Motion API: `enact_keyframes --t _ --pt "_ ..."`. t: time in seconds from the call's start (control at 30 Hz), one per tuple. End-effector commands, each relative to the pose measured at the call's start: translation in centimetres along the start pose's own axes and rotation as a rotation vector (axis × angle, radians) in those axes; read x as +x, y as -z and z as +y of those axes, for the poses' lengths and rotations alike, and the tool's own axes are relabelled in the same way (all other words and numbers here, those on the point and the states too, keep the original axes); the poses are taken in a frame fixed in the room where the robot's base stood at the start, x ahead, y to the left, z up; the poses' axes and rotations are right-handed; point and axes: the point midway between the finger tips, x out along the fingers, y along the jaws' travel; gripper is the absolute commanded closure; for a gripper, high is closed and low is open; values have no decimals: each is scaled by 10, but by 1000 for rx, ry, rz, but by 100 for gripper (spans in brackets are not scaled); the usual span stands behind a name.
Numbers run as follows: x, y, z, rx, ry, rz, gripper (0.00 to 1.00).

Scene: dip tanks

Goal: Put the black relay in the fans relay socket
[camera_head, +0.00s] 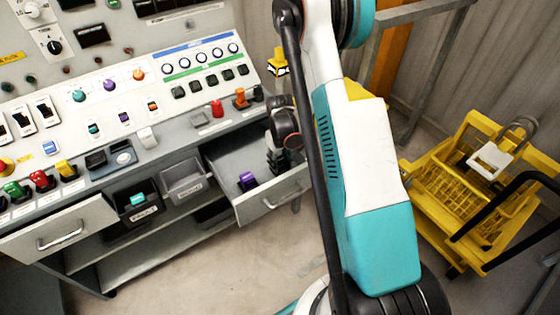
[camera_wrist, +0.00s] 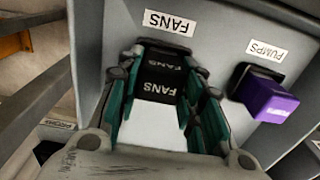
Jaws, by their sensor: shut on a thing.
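In the wrist view my gripper (camera_wrist: 166,80) is shut on the black relay (camera_wrist: 160,90), its teal-lined fingers on either side. The relay has a white face towards the camera and FANS lettering on its black part. It is at the dark fans socket (camera_wrist: 150,45), under the FANS label (camera_wrist: 168,22); how deep it sits cannot be told. To the right, a purple relay (camera_wrist: 268,98) is at the place labelled PUMPS. In the head view my gripper (camera_head: 283,145) is over the open drawer (camera_head: 270,203), partly hidden by my arm. The purple relay (camera_head: 247,181) stands left of it.
The grey console (camera_head: 130,110) with buttons and switches rises behind the drawer. Labelled bins (camera_head: 185,182) and another open drawer (camera_head: 60,232) are to the left. A yellow cart (camera_head: 480,200) stands right of my arm. The floor in front is clear.

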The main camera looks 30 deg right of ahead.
Motion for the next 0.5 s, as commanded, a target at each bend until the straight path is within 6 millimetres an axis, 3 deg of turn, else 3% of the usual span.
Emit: enact_keyframes --t 0.03,0.1,0.5 --pt "1 0 0 0 0 0 61" --pt "1 0 0 0 0 0 45" --pt "-2 0 0 0 0 0 45"
